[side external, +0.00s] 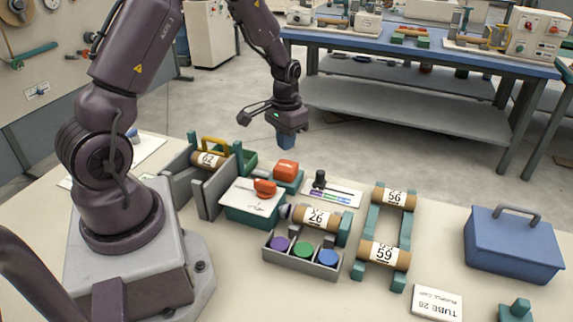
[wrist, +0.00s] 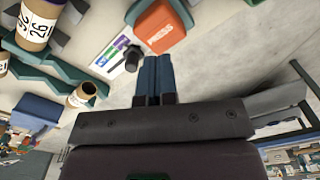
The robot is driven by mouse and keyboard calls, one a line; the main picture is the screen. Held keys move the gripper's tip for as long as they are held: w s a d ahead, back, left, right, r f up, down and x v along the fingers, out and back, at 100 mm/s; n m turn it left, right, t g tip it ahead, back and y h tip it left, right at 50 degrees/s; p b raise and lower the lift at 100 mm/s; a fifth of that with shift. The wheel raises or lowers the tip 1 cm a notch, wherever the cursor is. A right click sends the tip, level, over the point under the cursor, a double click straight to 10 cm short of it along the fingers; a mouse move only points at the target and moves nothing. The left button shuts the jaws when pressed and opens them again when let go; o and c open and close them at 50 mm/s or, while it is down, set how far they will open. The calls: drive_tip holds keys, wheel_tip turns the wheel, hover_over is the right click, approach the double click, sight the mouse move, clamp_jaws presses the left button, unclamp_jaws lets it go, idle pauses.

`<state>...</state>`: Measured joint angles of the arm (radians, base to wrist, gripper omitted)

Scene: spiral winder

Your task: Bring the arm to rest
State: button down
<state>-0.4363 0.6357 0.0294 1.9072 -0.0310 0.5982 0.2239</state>
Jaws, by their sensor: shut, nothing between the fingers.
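My gripper (side external: 287,142) hangs in the air above the far side of the table, behind the red press button (side external: 285,167). Its blue fingers are together with nothing between them. They show side by side in the wrist view (wrist: 153,78), just below the red block marked PRESS (wrist: 160,27). My gripper touches nothing that I can see.
Tube 26 (side external: 317,218) lies behind a grey tray (side external: 301,262) of purple, green and blue caps. Tubes 56 (side external: 394,198) and 59 (side external: 384,255) lie on a teal rack. Tube 62 (side external: 208,160) sits at left. A blue toolbox (side external: 513,246) stands right.

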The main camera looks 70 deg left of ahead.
drive_tip(key=shift+r, duration=0.35)
drive_tip(key=shift+s+d, duration=0.1)
drive_tip(key=shift+s, duration=0.15)
drive_tip(key=shift+s+d+f+n+g, duration=0.15)
drive_tip(key=shift+s+d+n+g, duration=0.25)
drive_tip(key=shift+s, duration=0.4)
drive_tip(key=s+d+r+m+t, duration=0.2)
drive_tip(key=s+d+r, duration=0.4)
drive_tip(key=r, duration=0.5)
drive_tip(key=s+d+r+m+t, duration=0.1)
drive_tip(key=s+d+r+t, duration=0.3)
drive_tip(key=s+d+r, duration=0.3)
drive_tip(key=d+r, duration=0.3)
drive_tip(key=r, duration=0.2)
drive_tip(key=shift+s+d+r+m, duration=0.2)
drive_tip(key=shift+r+m, duration=0.05)
drive_tip(key=shift+m, duration=0.15)
